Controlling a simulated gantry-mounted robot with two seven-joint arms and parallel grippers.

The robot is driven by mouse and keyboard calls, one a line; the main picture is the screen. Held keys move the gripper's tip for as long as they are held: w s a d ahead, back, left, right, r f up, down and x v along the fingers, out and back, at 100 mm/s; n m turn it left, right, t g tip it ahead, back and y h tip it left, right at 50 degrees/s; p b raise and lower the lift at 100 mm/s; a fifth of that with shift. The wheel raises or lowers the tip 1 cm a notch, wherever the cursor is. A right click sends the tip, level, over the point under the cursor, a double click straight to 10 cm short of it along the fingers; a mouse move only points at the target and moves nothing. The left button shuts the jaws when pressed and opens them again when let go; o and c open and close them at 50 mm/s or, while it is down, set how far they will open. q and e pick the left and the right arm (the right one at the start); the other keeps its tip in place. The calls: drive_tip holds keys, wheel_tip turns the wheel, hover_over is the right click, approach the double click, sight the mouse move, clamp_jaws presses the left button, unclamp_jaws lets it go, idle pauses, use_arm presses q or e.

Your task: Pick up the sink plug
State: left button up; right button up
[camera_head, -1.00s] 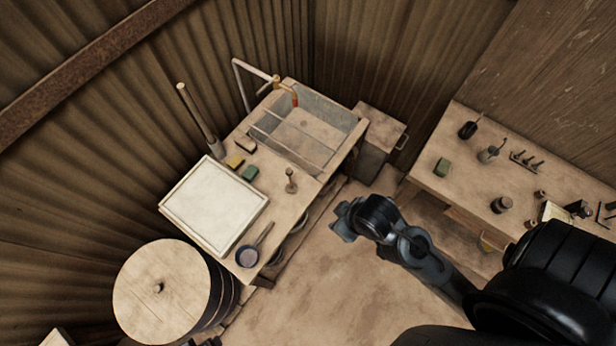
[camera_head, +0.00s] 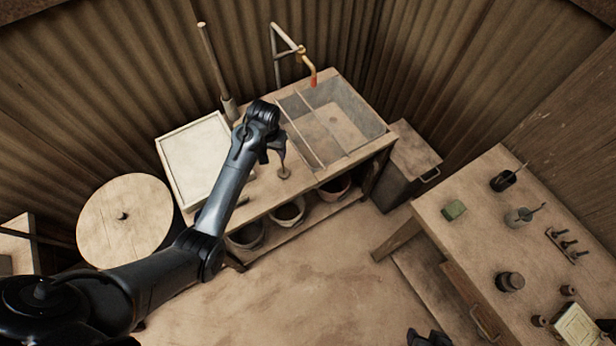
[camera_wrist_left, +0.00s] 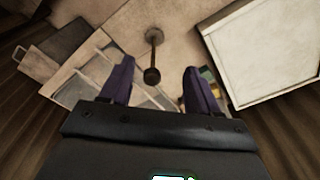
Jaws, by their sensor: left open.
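The sink plug (camera_head: 284,173), a small brown piece with a round base and an upright stem, stands on the wooden counter in front of the sink. In the left wrist view the plug (camera_wrist_left: 153,40) shows its dark knob towards me, between the lines of my two fingers. My left gripper (camera_head: 274,146) is open and empty, above and just beside the plug in the head view; it also shows in the left wrist view (camera_wrist_left: 158,70). I see no contact with the plug. Part of my right gripper (camera_head: 430,338) shows at the bottom edge; its jaws are unclear.
The sink (camera_head: 335,118) lies behind the plug, with a tap (camera_head: 302,52) over it. A white-topped board (camera_head: 190,160) lies left of the plug. Buckets (camera_head: 288,212) stand under the counter. A side table (camera_head: 470,240) with small tools stands right.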

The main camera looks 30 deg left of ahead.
use_arm(q)
drive_tip(key=w+r+t, duration=0.1)
drive_tip(key=w+r, duration=0.1)
drive_tip(key=w, duration=0.1)
drive_tip(key=shift+w+a+f+b, duration=0.2)
drive_tip(key=shift+w+f, duration=0.15)
drive_tip(key=shift+f, duration=1.2)
drive_tip(key=shift+w+a+f+b, duration=0.25)
drive_tip(key=shift+w+f, duration=0.1)
drive_tip(key=shift+f, duration=1.25)
drive_tip(key=shift+w+a+f+b, duration=0.2)
drive_tip(key=shift+w+f, duration=0.15)
drive_tip(key=shift+f, duration=1.2)
clamp_jaws()
